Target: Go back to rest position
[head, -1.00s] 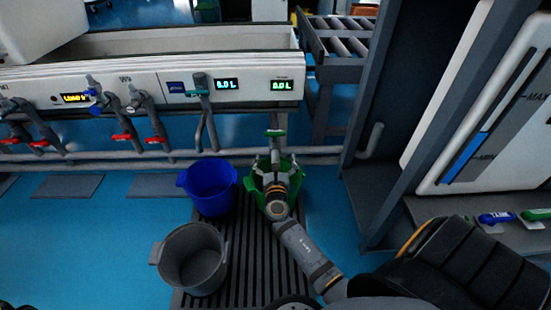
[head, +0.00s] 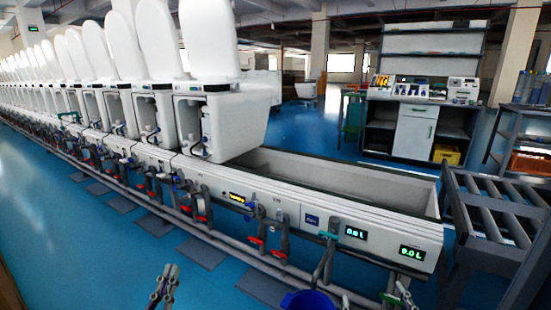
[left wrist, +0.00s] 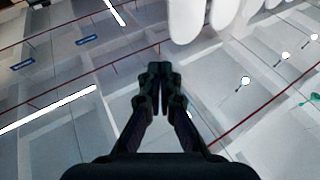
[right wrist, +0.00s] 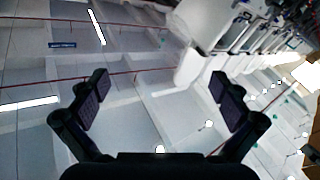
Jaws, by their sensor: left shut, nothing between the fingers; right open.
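My left gripper (head: 163,285) shows low in the head view, left of centre, pointing up in front of the test line. In the left wrist view (left wrist: 159,70) its dark fingertips meet with nothing between them. My right gripper (right wrist: 160,85) shows in the right wrist view with its fingers wide apart and empty.
A long test line with white toilets (head: 232,110) and a trough (head: 350,190) crosses ahead. Taps and pipes line its near side. A blue bucket (head: 308,301) shows at the bottom edge. A roller conveyor (head: 495,215) stands at right. Blue floor is clear at left.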

